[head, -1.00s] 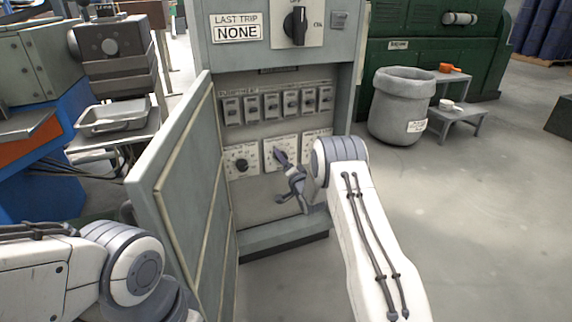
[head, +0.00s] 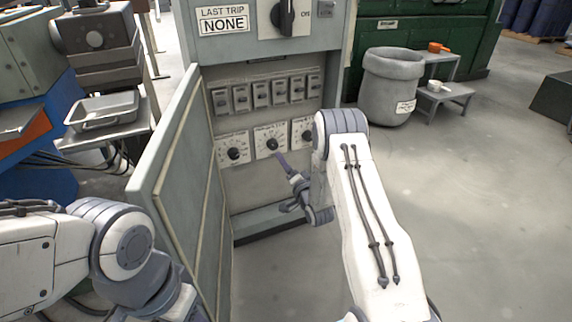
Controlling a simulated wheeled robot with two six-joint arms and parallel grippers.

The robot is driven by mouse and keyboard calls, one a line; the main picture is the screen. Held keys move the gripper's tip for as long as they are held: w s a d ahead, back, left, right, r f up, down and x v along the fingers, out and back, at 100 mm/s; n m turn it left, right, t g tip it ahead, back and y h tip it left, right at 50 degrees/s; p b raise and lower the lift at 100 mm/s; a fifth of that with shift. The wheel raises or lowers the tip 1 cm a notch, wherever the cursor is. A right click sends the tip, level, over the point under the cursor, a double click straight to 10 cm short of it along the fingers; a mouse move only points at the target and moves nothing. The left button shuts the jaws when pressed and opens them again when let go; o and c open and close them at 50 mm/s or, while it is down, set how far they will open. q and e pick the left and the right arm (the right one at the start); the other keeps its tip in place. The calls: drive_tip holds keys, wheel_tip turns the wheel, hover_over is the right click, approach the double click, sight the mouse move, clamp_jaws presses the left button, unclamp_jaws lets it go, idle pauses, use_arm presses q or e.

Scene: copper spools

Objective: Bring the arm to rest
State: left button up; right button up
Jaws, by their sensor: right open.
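My right arm reaches in from the lower right. Its gripper (head: 284,182) is open and empty in front of the open electrical cabinet (head: 262,187). One finger points up just below the middle dial (head: 271,145), and the other points left lower down. In this view the upper fingertip looks close to the dial plate; I cannot tell whether it touches. My left arm (head: 120,240) is bent at the lower left, and its gripper is out of view.
The cabinet's open door (head: 180,190) stands between my two arms. A row of switches (head: 265,94) sits above the dials. A grey bin (head: 388,85) and a small step stand (head: 445,98) are at the back right. The floor on the right is clear.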

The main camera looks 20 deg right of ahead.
drive_tip(key=s+a+r+n+g, duration=0.25)
drive_tip(key=s+n+g, duration=0.2)
drive_tip(key=s, duration=0.55)
drive_tip(key=s+a+r+n+g, duration=0.2)
drive_tip(key=s+a+n+g, duration=0.3)
drive_tip(key=s, duration=0.6)
drive_tip(key=s+a+r+n+g, duration=0.25)
drive_tip(key=s+g, duration=0.35)
drive_tip(key=s, duration=0.4)
drive_tip(key=s+a+r+n+g+p, duration=0.3)
drive_tip(key=s+a+r+n+p, duration=0.35)
drive_tip(key=s+a+r, duration=0.65)
wheel_tip(320, 180, up, 36)
drive_tip(key=s+p, duration=0.1)
drive_tip(key=p, duration=3.5)
drive_tip(key=shift+a+f, duration=0.15)
drive_tip(key=shift+f, duration=0.05)
